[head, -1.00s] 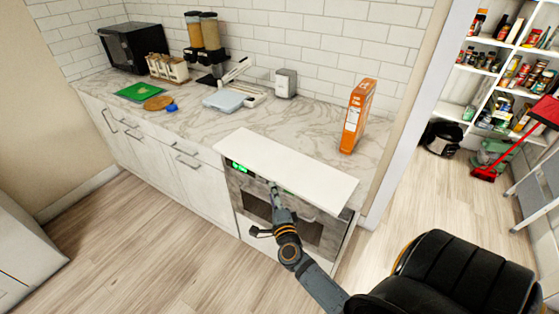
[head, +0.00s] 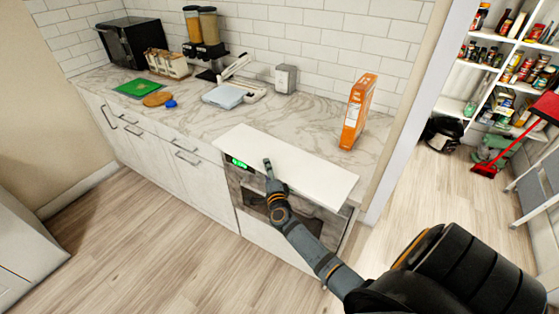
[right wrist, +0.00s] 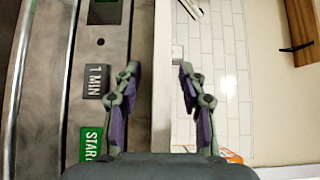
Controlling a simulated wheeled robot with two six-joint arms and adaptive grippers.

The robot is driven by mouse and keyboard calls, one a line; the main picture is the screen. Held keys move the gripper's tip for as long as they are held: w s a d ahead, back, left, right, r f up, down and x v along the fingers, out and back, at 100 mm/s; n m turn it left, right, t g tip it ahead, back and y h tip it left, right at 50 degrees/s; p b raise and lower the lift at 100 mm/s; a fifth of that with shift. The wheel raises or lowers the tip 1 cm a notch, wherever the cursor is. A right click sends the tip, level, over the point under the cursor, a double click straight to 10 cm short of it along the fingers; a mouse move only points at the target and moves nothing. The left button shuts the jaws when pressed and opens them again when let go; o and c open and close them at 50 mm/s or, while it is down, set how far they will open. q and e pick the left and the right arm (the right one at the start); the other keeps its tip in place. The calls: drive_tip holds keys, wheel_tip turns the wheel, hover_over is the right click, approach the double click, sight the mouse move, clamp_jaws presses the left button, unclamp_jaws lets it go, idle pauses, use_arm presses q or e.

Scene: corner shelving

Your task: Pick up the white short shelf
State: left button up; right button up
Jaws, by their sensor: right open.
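The white short shelf (head: 310,170) is a flat white board lying along the front edge of the counter, above the oven panel, with its right end near the counter's end. My right gripper (head: 268,168) is at the middle of the board's front edge, its tip overlapping the board in the head view. In the right wrist view the gripper (right wrist: 159,72) is open, with the white board edge (right wrist: 164,60) between its two fingers. I cannot tell if either finger touches it. My left gripper is not in view.
An orange box (head: 356,112) stands on the marble counter (head: 300,122) behind the board. A white scale-like appliance (head: 228,96), a green board (head: 137,88) and dispensers (head: 205,30) are further left. The oven (head: 250,190) is below. The floor in front is clear.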

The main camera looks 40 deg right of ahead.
drive_tip(key=shift+s+r, duration=0.1)
drive_tip(key=shift+c, duration=0.4)
drive_tip(key=shift+c, duration=1.2)
clamp_jaws()
drive_tip(key=shift+r, duration=0.15)
wheel_tip(320, 180, up, 10)
drive_tip(key=p, duration=0.6)
drive_tip(key=shift+a, duration=0.1)
